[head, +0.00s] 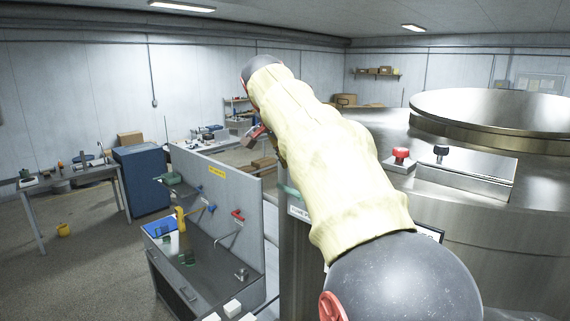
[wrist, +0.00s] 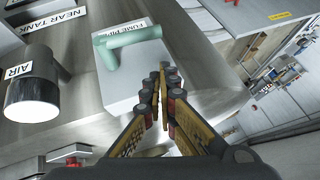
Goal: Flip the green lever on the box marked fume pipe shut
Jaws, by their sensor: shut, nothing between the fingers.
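The green lever (wrist: 130,37) is in the upper middle of the wrist view. Its bar points right from a hub on the pale box marked fume pipe (wrist: 128,82), whose label is partly covered by the lever. My gripper (wrist: 163,80) is shut and empty, just below and right of the lever, over the box's right edge. A gap shows between fingertips and lever in the picture; the depth between them is hard to judge. In the head view a bit of green (head: 290,190) shows beside my arm, above a white label; my arm hides the rest.
A dark cylinder marked air (wrist: 35,85) stands left of the box, by a near tank label (wrist: 52,18). A red knob (wrist: 70,153) is at lower left. In the head view, a large steel tank (head: 480,220) fills the right and a sink bench (head: 205,255) stands left.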

